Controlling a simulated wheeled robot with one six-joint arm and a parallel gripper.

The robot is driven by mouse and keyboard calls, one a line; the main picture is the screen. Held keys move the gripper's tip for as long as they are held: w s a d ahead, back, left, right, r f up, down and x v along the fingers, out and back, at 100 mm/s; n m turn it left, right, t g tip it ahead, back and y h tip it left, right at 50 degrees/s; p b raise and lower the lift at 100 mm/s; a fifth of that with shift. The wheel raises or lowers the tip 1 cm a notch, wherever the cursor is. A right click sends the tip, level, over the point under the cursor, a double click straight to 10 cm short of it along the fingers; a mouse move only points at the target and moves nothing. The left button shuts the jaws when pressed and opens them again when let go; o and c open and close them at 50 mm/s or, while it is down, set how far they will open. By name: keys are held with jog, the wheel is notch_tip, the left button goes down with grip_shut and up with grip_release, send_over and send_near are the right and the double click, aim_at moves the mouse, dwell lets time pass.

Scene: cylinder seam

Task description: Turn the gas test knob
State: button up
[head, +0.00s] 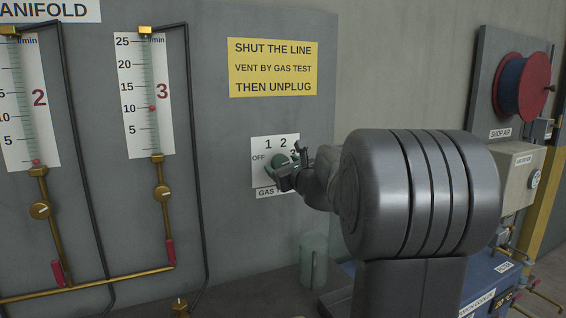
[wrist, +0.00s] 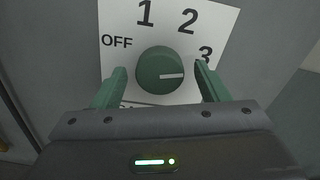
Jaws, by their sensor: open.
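The gas test knob (wrist: 160,72) is a round green dial with a white pointer line, on a white plate (wrist: 115,15) marked OFF, 1, 2 and 3. In the wrist view its line points right, a little below the 3. My gripper (wrist: 159,75) is open, with one green finger on each side of the knob and a visible gap to it on both sides. In the head view the knob (head: 281,163) is partly covered by my gripper (head: 284,172), and the GAS TEST label below is partly hidden.
A yellow sign (head: 273,68) above reads SHUT THE LINE, VENT BY GAS TEST, THEN UNPLUG. Flow tubes 2 (head: 28,100) and 3 (head: 146,100) with brass valves are at left. A greenish translucent cylinder (head: 313,260) stands below the plate. A shop air reel (head: 522,86) is at right.

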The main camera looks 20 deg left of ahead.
jog(key=shift+x, duration=1.05)
jog(key=c, duration=1)
